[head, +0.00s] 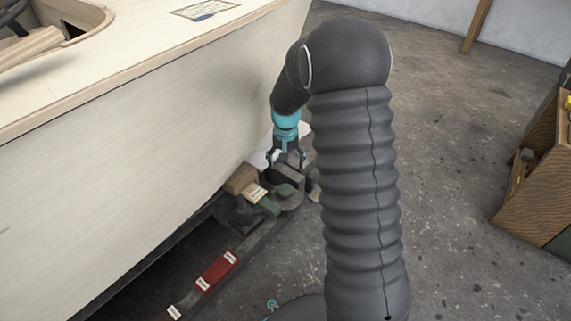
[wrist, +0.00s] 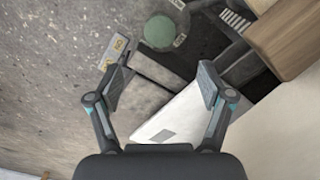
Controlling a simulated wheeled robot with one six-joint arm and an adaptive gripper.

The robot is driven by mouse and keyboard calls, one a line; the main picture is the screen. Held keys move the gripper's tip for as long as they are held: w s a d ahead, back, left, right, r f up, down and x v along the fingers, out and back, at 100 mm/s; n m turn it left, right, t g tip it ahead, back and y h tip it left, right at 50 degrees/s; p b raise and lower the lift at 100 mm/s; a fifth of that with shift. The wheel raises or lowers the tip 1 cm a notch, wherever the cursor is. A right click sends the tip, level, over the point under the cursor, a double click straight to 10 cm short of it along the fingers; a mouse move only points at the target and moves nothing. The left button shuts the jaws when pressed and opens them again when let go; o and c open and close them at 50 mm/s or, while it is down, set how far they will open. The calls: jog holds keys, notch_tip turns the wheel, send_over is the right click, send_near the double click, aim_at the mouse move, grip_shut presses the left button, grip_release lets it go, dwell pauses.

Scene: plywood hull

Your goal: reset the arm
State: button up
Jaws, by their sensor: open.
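My arm, in a dark ribbed sleeve, rises in the middle of the head view and bends down to the left beside the hull. My gripper (wrist: 163,88) is open in the wrist view, with nothing between its fingers. In the head view my gripper (head: 287,160) points down close to the hull's lower edge, above dark blocks, and is partly hidden by the arm. A white sheet-like thing (wrist: 180,125) lies beyond the fingers in the wrist view. A round green-topped thing (wrist: 160,32) stands past the fingertips.
The pale plywood hull (head: 150,140) fills the left. A wooden block (head: 241,178) and red block (head: 217,270) lie along the dark support beneath it. In the wrist view a wooden block (wrist: 285,38) is at upper right. A wooden cabinet (head: 540,185) stands right, with clear floor (head: 455,180) before it.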

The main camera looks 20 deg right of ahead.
jog(key=s+a+r+n+t+p, duration=0.1)
jog(key=s+r+p, duration=0.8)
jog(key=s+r, duration=2.1)
jog(key=r+n+t, duration=0.1)
jog(key=n+t, duration=0.1)
jog(key=t, duration=0.2)
jog(key=shift+s+a+r+t, duration=0.25)
jog(key=shift+s+r+t, duration=0.05)
jog(key=shift+s+r, duration=0.1)
